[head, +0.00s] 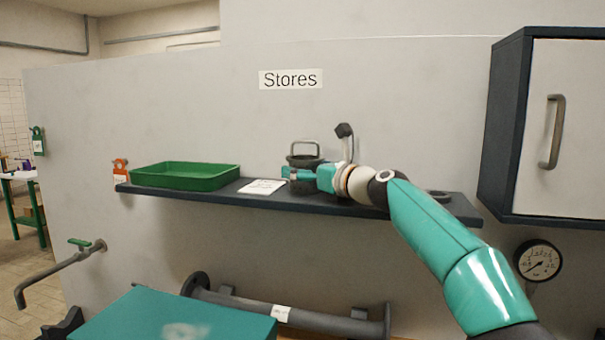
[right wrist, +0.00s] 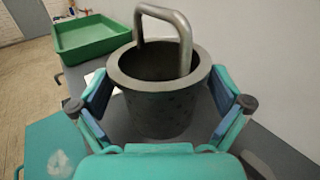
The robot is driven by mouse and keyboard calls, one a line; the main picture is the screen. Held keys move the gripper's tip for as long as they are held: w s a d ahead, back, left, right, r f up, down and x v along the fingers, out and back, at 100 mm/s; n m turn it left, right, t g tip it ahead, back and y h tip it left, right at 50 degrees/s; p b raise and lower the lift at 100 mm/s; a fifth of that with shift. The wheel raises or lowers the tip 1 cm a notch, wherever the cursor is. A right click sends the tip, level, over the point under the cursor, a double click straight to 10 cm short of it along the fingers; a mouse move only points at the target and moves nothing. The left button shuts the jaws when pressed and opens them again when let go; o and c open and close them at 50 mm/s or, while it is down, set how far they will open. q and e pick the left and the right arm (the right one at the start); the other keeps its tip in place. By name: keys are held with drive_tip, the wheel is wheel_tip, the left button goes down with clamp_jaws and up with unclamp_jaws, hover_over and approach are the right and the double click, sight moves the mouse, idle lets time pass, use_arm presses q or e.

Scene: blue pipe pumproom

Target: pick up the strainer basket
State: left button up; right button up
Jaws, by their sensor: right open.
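The strainer basket (head: 304,155) is a dark grey cup with a rim and an upright bail handle. It stands on the dark wall shelf (head: 350,207) under the "Stores" sign. In the right wrist view the basket (right wrist: 160,105) stands upright between the open fingers of my right gripper (right wrist: 162,108), one finger on each side. My right gripper (head: 308,178) also shows in the head view, reaching in from the right and covering the basket's lower part. I cannot tell if the fingers touch it. My left gripper is not in view.
A green tray (head: 185,177) and a white card (head: 262,187) lie on the shelf to the left. A grey cabinet (head: 560,130) hangs at the right, above a gauge (head: 539,260). A grey pipe (head: 300,316) runs below the shelf.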

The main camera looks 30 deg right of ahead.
drive_tip(key=c, duration=1.3)
drive_tip(key=shift+r, duration=0.1)
